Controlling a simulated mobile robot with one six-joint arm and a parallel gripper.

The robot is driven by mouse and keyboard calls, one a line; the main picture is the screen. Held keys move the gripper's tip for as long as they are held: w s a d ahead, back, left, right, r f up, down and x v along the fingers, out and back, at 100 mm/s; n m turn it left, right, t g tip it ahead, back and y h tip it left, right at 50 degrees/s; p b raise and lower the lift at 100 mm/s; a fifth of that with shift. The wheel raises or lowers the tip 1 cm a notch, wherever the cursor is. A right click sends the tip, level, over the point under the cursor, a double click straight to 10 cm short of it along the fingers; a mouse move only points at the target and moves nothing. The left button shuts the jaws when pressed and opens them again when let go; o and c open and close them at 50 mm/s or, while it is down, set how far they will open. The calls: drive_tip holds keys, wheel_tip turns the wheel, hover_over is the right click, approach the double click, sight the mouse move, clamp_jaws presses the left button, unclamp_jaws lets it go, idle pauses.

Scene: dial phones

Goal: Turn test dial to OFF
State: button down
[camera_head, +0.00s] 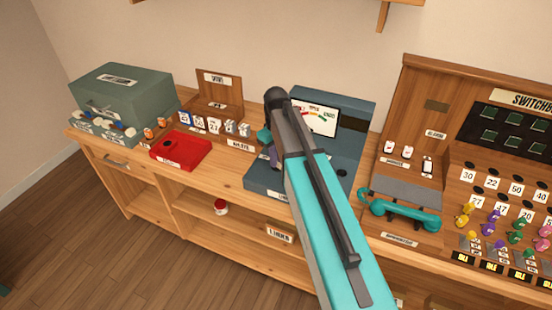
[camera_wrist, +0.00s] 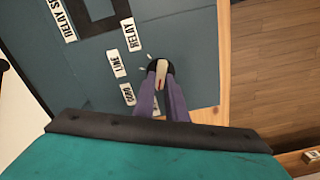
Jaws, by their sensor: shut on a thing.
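The test dial (camera_wrist: 161,68) is a dark round knob with a pale pointer bar that has a red mark, on a blue-grey panel (camera_wrist: 190,35). My gripper (camera_wrist: 162,78) has its two purple fingers closed on the knob, one on either side of the bar. White labels beside the dial read LINE (camera_wrist: 117,64) and RELAY (camera_wrist: 131,35); another label (camera_wrist: 128,94) is hard to read. No OFF label is legible. In the head view the blue-grey tester (camera_head: 352,150) with its meter (camera_head: 318,117) stands on the counter; my arm hides the dial there.
A teal handset (camera_head: 400,212) and the switchboard (camera_head: 430,85) stand right of the tester. A red tray (camera_head: 180,150), small labelled blocks (camera_head: 214,125) and a grey-green case (camera_head: 125,90) are to the left. The counter's front edge (camera_head: 222,178) is close by.

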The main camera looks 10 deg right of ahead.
drive_tip(key=c, duration=1.8)
unclamp_jaws()
drive_tip(key=shift+r, duration=0.15)
wheel_tip(320, 180, up, 14)
drive_tip(key=b, duration=0.3)
drive_tip(key=shift+f, duration=0.25)
